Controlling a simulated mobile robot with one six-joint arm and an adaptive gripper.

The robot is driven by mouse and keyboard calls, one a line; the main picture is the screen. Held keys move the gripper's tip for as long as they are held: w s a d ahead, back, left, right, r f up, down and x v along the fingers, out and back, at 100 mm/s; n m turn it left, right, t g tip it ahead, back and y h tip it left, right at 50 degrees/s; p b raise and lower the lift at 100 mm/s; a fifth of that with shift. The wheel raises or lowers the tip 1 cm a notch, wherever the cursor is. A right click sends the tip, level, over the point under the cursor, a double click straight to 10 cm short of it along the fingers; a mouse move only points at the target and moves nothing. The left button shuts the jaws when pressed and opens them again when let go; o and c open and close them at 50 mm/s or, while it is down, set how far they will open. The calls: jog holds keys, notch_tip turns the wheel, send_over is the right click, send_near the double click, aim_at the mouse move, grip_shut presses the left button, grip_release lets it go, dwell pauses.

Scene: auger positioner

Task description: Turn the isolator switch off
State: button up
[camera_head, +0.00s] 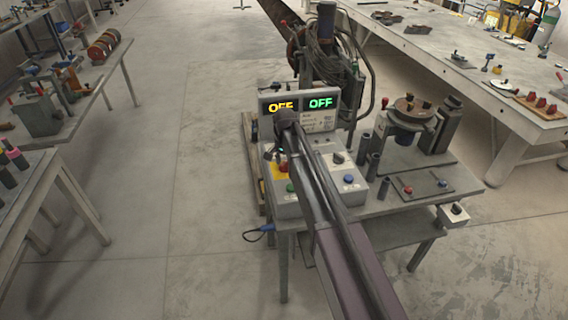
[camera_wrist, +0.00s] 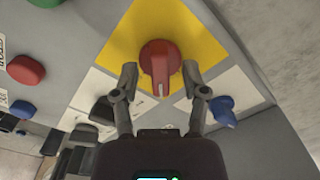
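The isolator switch (camera_wrist: 160,60) is a red rotary knob on a yellow square plate (camera_wrist: 204,42) in the wrist view. Its raised handle runs up and down in that view, with a pale mark at the lower end. My gripper (camera_wrist: 159,76) is open, with one fingertip on each side of the knob's lower part. Gaps show between the fingertips and the handle; contact depth cannot be told. In the head view, my arm covers part of the control box (camera_head: 287,210), and only a bit of the yellow plate (camera_head: 277,171) shows.
A display panel (camera_head: 300,115) behind the box reads OFF twice, in yellow and green. A blue knob (camera_wrist: 222,110), a red button (camera_wrist: 26,70) and black knobs surround the switch. A clamp fixture (camera_head: 405,125) stands right on the same bench. Open floor (camera_head: 205,210) lies left.

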grip_shut()
jog(key=shift+n, duration=0.4)
jog(key=n, duration=0.4)
jog(key=shift+s+n, duration=0.1)
jog(key=shift+n, duration=2)
jog(key=shift+o, duration=0.4)
grip_release()
jog(key=shift+m, duration=0.3)
